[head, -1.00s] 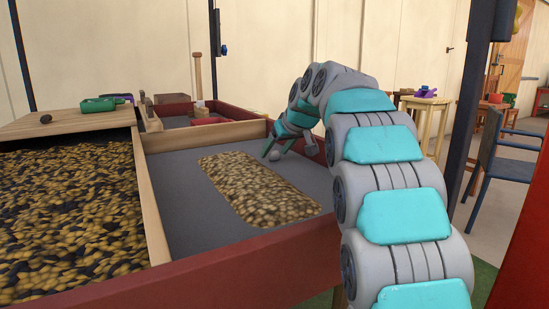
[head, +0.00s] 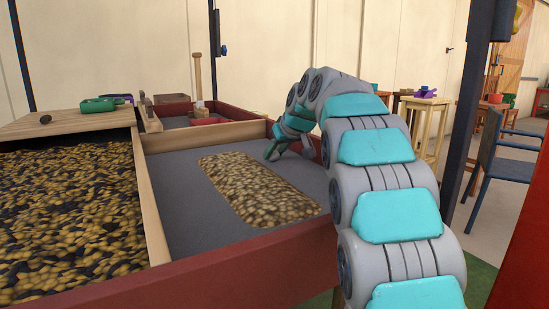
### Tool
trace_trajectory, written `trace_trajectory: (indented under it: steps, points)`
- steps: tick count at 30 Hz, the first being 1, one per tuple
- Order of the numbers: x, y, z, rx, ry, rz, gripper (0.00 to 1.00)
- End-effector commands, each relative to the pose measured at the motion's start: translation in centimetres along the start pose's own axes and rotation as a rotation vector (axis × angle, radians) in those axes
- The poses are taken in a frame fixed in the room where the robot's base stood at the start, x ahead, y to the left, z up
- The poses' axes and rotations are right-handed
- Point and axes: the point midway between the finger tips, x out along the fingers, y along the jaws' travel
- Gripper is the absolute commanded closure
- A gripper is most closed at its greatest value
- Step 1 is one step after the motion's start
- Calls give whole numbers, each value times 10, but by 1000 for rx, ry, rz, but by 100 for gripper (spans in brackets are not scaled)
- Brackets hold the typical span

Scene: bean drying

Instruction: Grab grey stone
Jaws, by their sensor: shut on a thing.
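My gripper (head: 273,151) is low over the grey tray floor, at the far right end of the patch of pale beans. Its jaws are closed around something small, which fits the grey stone. The stone is mostly hidden by the fingers, so its shape and exact hold do not show. My arm's teal and grey links curve in from the right.
The grey tray bed (head: 190,215) has red and wooden walls, with spread beans (head: 257,188) in its middle. A bin of dark and yellow beans (head: 70,210) lies left.

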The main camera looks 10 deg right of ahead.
Motion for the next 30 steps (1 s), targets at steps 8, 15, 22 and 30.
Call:
trace_trajectory:
  steps: [8,15,22,30]
  points:
    - [0,0,0,0,0,0,100]
    - [-2,0,-2,-1,0,0,100]
    - [-11,0,-12,-1,4,1,100]
    - [-22,-1,-22,-1,1,-1,100]
